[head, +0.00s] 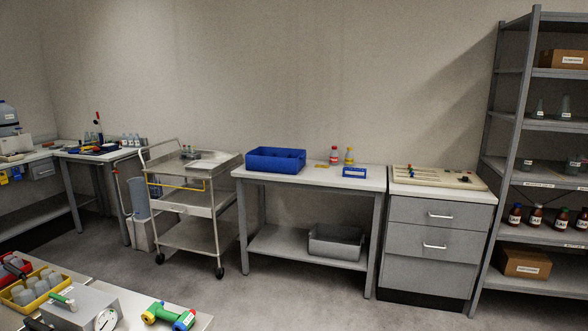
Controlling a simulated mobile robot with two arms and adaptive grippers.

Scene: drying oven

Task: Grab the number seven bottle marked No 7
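Neither of my grippers is in view.
The rack (483,225) stands right of a grey drawer cabinet (432,245). A table (300,178) with a blue bin (275,160) and a steel trolley (188,205) stand along the wall. A bench corner (200,322) is near at lower left. Floor in front is open.

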